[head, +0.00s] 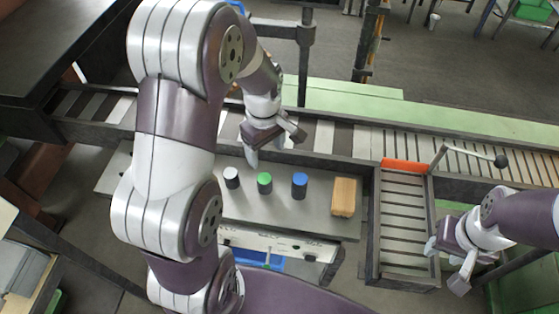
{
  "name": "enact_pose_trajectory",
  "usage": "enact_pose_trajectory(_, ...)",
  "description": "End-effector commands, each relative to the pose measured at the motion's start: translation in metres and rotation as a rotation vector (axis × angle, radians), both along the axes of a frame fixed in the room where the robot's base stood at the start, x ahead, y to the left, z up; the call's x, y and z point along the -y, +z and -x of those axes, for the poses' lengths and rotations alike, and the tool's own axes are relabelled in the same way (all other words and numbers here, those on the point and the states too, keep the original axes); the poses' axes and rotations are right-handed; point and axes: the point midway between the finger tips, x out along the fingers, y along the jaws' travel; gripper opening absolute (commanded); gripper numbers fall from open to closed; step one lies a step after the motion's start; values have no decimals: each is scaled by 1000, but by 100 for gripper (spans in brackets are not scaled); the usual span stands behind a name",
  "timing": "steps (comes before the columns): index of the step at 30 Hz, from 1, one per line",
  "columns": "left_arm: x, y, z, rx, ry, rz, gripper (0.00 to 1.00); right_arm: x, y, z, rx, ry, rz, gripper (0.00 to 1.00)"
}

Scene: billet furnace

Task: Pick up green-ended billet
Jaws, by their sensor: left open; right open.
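The green-ended billet (264,184) is a short dark cylinder with a green top. It stands upright on the grey table (315,215), between a white-ended billet (231,178) on its left and a blue-ended billet (299,187) on its right. My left gripper (268,150) is open and empty, behind and above the billets, near the white-ended and green-ended ones. My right gripper (447,268) is open and empty at the right, beside the slatted tray and far from the billets.
A wooden block (344,197) stands at the table's right end. A slatted tray (403,222) with an orange back edge (404,166) lies to its right, with a black-knobbed lever (500,160) beyond. A slatted conveyor (470,156) runs behind the table.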

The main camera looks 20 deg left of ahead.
Motion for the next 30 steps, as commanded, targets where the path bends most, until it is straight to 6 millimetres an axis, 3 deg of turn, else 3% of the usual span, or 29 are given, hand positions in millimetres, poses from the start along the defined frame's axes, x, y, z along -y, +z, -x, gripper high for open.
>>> enact_pose_trajectory(5, 0, -8, 2, -9, 67, 1, 72, 0, 3, 0, 0, 0, 0, 43)
enact_pose_trajectory(12, 0, -59, 3, -12, 69, 1, 72, 0, 14, 0, 0, 0, 0, 43)
enact_pose_trajectory(17, 0, -77, 3, -9, 69, 1, 72, 0, 20, 0, 0, 0, 0, 43)
enact_pose_trajectory(21, -2, -102, 6, -13, 69, 1, 72, 0, 37, 0, 0, 0, 0, 43)
enact_pose_trajectory(24, -2, -120, 5, -9, 68, 1, 72, 0, 38, 0, 0, 0, 0, 43)
enact_pose_trajectory(30, -2, -127, 5, -5, 68, 1, 72, 0, 37, 0, 0, 0, 0, 43)
